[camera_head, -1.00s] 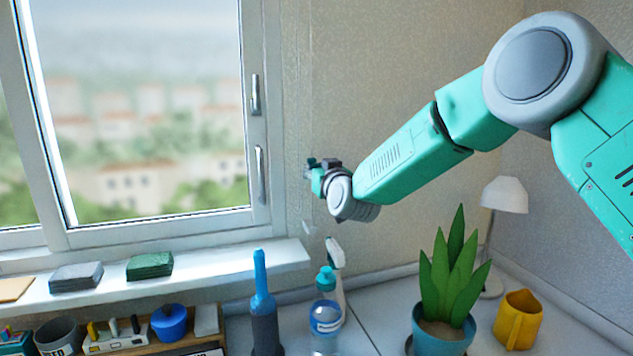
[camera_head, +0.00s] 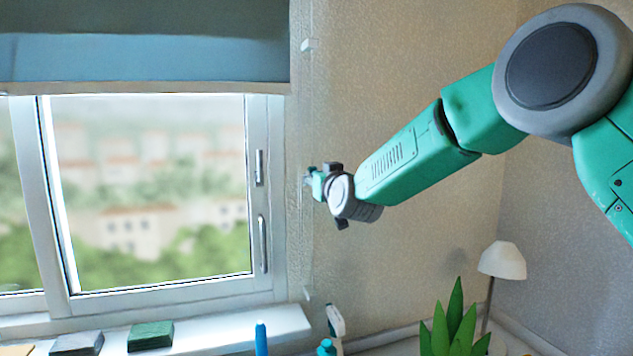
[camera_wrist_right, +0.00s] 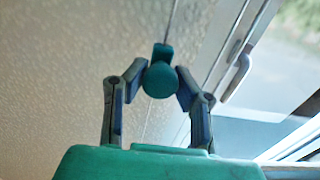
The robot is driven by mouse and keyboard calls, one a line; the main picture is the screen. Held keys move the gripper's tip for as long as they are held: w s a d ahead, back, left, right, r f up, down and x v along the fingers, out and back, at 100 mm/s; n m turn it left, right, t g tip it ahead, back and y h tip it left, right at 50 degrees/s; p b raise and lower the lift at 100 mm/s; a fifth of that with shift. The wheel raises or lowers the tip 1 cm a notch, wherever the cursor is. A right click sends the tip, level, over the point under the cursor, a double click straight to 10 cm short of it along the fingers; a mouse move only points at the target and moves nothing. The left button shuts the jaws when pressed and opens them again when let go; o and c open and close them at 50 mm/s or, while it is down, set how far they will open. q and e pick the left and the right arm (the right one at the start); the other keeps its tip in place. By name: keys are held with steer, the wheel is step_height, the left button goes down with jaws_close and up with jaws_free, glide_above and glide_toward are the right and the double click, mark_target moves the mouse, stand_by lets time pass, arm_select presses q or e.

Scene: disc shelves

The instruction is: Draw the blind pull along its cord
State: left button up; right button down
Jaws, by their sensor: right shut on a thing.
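The blue blind (camera_head: 150,58) hangs over the top of the window in the head view, its lower edge across the upper pane. My right gripper (camera_head: 312,182) is beside the window frame, level with the upper window handle. In the right wrist view, my right gripper (camera_wrist_right: 160,82) is shut on the teal blind pull (camera_wrist_right: 161,80), whose round end sits between the two fingertips. The thin cord (camera_wrist_right: 173,22) runs upward from the pull along the wall. In the head view the pull is small and mostly hidden by the gripper. My left gripper is not in view.
The window handles (camera_head: 259,167) are close left of the gripper. A small white bracket (camera_head: 307,45) is on the wall above. Dark green (camera_head: 150,335) and grey stacks lie on the sill. A plant (camera_head: 455,325) and white lamp (camera_head: 501,260) stand lower right.

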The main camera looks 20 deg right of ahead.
steer(key=c, duration=1.2)
jaws_free()
steer(key=shift+f, duration=0.1)
steer(key=shift+s, duration=0.15)
steer(key=s, duration=1.1)
steer(key=shift+s+d+f, duration=0.1)
steer(key=shift+s+d, duration=0.15)
